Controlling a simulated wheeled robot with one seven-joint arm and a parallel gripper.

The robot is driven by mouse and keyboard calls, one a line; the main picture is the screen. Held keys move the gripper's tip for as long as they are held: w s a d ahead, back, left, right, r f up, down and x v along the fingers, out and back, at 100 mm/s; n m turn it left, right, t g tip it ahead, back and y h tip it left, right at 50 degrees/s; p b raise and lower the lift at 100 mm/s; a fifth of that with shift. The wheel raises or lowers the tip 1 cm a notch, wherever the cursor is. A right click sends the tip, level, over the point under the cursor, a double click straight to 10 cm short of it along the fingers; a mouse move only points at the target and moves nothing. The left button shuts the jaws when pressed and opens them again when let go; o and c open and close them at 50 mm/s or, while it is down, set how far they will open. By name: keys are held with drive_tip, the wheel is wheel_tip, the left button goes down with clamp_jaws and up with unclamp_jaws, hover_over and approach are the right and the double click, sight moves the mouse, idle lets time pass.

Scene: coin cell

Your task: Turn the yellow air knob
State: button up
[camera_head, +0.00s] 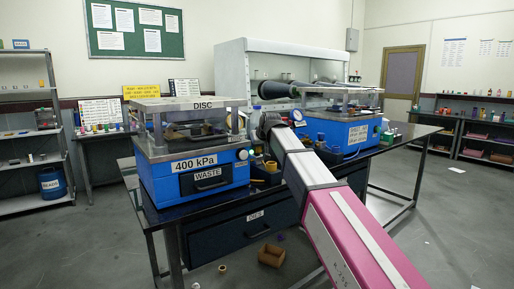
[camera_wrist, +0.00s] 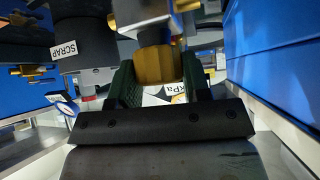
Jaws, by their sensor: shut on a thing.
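The yellow air knob (camera_wrist: 156,66) is a ribbed, brass-yellow cylinder under a metal block at the top middle of the wrist view. My gripper (camera_wrist: 157,80) has its two dark green fingers on either side of the knob, shut on it. A white label with "kPa" (camera_wrist: 185,90) shows partly behind the fingers. In the head view my arm hides the knob and the fingers. The blue press labelled DISC and 400 kPa (camera_head: 168,183) stands on the dark bench left of my arm.
A dark container labelled SCRAP (camera_wrist: 85,45) is left of the knob, and a blue wall (camera_wrist: 270,60) is close on the right. A second blue machine (camera_head: 325,128) stands behind my arm. A brown box (camera_head: 271,255) lies on the floor before the bench.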

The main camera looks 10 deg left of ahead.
idle(0.4)
drive_tip(key=o, duration=0.9)
drive_tip(key=v, duration=1)
drive_tip(key=shift+s+d+r, duration=0.15)
drive_tip(key=shift+s+r, duration=0.1)
drive_tip(key=shift+s, duration=0.05)
